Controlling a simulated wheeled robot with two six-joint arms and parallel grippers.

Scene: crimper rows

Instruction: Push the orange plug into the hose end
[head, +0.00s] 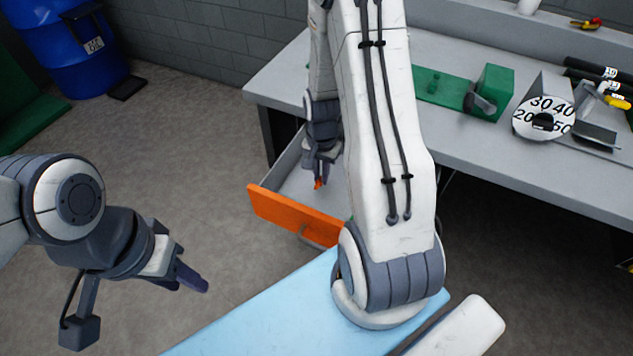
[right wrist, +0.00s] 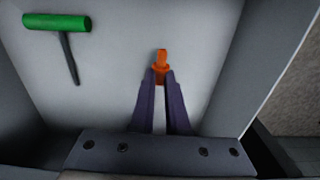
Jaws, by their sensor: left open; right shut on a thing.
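The orange plug (right wrist: 161,57) is between the fingertips of my right gripper (right wrist: 160,82), which is shut on it. In the head view the plug (head: 318,184) shows as a small orange tip below my right gripper (head: 319,174), over the open drawer (head: 290,213). My left gripper (head: 191,280) is open and empty, low at the left, well away from the plug. I cannot surely identify the hose end; a dark grey cylindrical piece (head: 481,104) sits against a green block on the bench.
A green-headed T-shaped tool (right wrist: 57,23) lies in the drawer. The grey workbench (head: 520,160) carries a numbered white dial (head: 543,118), black tubes (head: 590,68) and a screwdriver (head: 586,24). Drawer walls stand around my right gripper. A blue barrel (head: 70,45) stands far left.

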